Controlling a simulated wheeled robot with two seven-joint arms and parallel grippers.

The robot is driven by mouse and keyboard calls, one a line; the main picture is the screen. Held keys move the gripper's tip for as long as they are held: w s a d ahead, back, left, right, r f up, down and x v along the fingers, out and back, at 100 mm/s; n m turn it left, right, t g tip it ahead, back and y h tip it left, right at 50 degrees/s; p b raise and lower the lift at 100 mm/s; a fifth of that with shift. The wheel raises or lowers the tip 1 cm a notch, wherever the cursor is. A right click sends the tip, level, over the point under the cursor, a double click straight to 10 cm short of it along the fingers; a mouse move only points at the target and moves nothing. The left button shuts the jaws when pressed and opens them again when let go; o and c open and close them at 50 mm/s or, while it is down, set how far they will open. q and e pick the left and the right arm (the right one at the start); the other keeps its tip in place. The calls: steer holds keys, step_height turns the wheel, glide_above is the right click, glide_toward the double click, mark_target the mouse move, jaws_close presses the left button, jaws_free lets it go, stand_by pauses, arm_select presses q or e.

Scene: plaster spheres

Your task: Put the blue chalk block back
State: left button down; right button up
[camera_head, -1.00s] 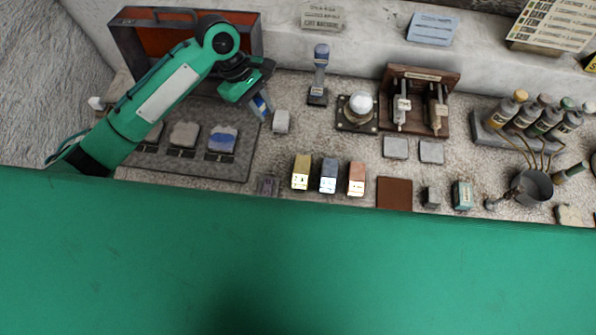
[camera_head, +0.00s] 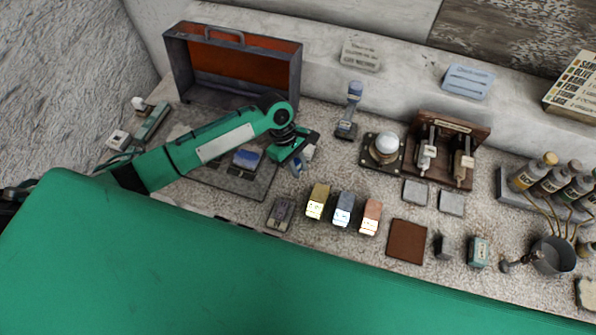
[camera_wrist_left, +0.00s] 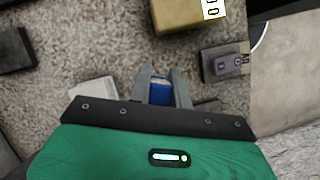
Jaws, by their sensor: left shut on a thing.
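The blue chalk block (camera_wrist_left: 159,91) is between the two grey fingers of my left gripper (camera_wrist_left: 160,76) in the left wrist view. In the head view my left gripper (camera_head: 297,165) is shut on it, and a small blue bit of the block shows below the green hand. The gripper is above the table, between the dark tray (camera_head: 262,186) and the yellow box (camera_head: 318,201). A blue-topped pad (camera_head: 247,158) lies on the tray, partly hidden by my arm. My right gripper is in neither view.
A blue-grey box (camera_head: 343,209) and an orange box (camera_head: 370,217) stand beside the yellow one. A purple-grey item (camera_head: 281,213) lies at their left. A pale block (camera_head: 308,152) is close by the gripper. An open case (camera_head: 235,65) stands behind.

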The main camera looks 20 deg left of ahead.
arm_select(q)
steer(key=shift+f, duration=0.75)
steer(key=shift+f+p, duration=0.3)
steer(key=shift+f, duration=1.25)
steer(key=c, duration=1.3)
jaws_free()
steer(key=shift+f, duration=0.1)
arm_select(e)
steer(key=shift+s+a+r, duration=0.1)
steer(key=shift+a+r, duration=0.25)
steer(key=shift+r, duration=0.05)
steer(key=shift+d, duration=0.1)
arm_select(q)
steer(key=b+v, duration=0.2)
steer(key=v, duration=1)
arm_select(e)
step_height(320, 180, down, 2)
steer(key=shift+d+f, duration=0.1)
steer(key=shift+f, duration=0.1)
